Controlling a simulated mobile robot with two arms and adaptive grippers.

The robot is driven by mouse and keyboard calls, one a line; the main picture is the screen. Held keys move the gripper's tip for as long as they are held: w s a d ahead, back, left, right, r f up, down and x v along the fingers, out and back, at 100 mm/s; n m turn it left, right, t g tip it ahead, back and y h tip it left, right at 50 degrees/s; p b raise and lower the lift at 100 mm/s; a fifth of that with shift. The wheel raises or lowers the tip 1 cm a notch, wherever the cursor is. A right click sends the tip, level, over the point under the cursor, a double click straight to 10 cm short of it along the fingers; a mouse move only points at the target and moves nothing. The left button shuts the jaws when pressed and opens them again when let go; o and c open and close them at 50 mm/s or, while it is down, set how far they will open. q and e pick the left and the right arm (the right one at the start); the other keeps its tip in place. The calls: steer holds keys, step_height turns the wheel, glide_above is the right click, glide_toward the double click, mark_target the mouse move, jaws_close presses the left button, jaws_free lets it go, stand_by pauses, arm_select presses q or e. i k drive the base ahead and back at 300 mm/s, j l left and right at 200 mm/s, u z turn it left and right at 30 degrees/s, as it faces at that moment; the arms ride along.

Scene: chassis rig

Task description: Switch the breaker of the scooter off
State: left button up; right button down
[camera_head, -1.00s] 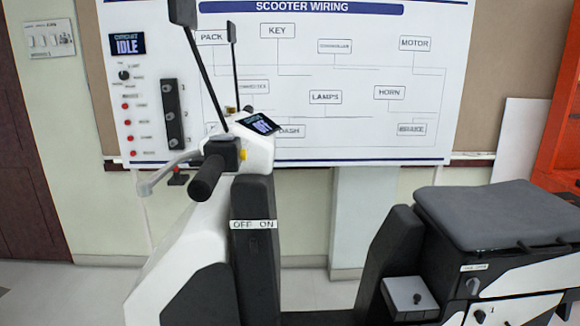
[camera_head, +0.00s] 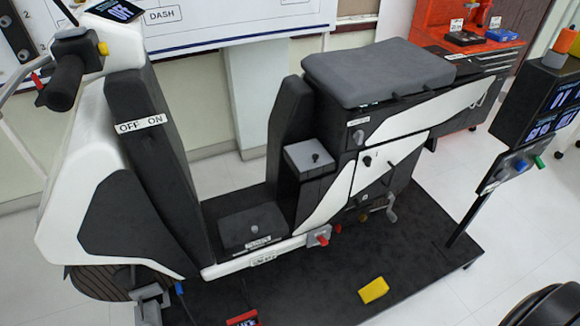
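The white and black scooter (camera_head: 95,165) stands on a dark platform, its handlebar at the left and its seat (camera_head: 375,70) at the back right. A lidded black box with a small knob (camera_head: 249,226) is on the footboard. A red knob (camera_head: 320,238) is low on the scooter's near side. I cannot tell which part is the breaker; its label is too small to read. Neither gripper shows.
A yellow block (camera_head: 373,290) and a red item (camera_head: 243,318) lie on the dark platform (camera_head: 330,280). A display stand (camera_head: 545,100) with coloured knobs is at the right. An orange workbench (camera_head: 480,40) stands behind.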

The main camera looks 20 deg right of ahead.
mark_target(321, 240)
steer(key=z, duration=1.05)
steer(key=i+l, duration=0.1)
steer(key=l, duration=0.65)
steer(key=i+l+u, duration=0.1)
steer(key=l, duration=1.35)
steer(key=i+u, duration=0.05)
